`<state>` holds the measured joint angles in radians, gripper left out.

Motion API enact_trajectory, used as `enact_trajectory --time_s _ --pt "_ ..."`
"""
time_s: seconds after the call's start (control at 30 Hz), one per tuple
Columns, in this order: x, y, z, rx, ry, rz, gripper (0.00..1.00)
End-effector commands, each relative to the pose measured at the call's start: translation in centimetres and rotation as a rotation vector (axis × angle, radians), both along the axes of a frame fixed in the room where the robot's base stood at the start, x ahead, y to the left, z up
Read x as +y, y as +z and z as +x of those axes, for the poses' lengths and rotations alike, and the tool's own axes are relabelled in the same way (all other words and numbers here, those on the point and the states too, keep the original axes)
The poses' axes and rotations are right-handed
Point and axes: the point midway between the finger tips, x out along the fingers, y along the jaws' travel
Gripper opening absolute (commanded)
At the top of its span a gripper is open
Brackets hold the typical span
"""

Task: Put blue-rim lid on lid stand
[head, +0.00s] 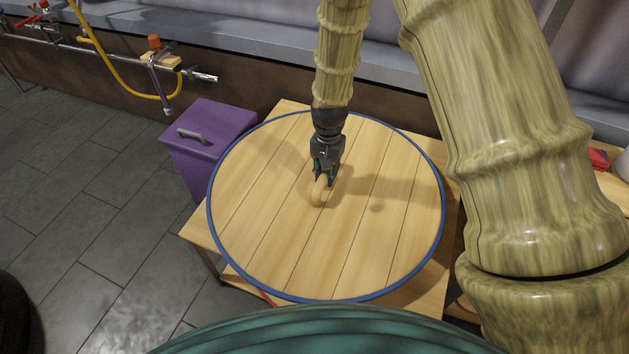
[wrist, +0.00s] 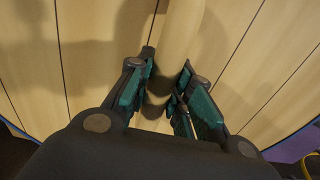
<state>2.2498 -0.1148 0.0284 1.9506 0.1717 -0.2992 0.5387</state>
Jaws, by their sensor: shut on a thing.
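The blue-rim lid (head: 260,232) is a large round disc of pale planks with a blue edge. In the head view it lies over a wooden table or stand (head: 200,236), covering most of its top; I cannot tell whether it touches it. My gripper (head: 322,180) is above the lid's middle, shut on the lid's pale wooden handle (head: 318,193). In the wrist view my gripper (wrist: 165,95) has its teal-padded fingers on both sides of the handle (wrist: 181,32), with the lid's planks (wrist: 100,40) behind it.
A purple box (head: 207,140) with a grey handle stands left of the table. A pipe with a yellow hose (head: 125,92) runs along the back wall. A red object (head: 599,158) lies on a wooden surface at right. Grey tiled floor (head: 90,215) is open at left.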

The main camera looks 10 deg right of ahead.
Motion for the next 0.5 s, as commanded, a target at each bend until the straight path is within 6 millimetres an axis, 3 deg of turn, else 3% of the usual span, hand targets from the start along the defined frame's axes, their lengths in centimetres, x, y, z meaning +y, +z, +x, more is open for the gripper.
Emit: enact_trajectory --time_s 0.2,0.5 --pt "-2.9 -0.2 1.8 -0.003 -0.001 0.001 0.00" --pt "-4.7 -0.4 2.8 -0.002 0.002 0.000 0.00"
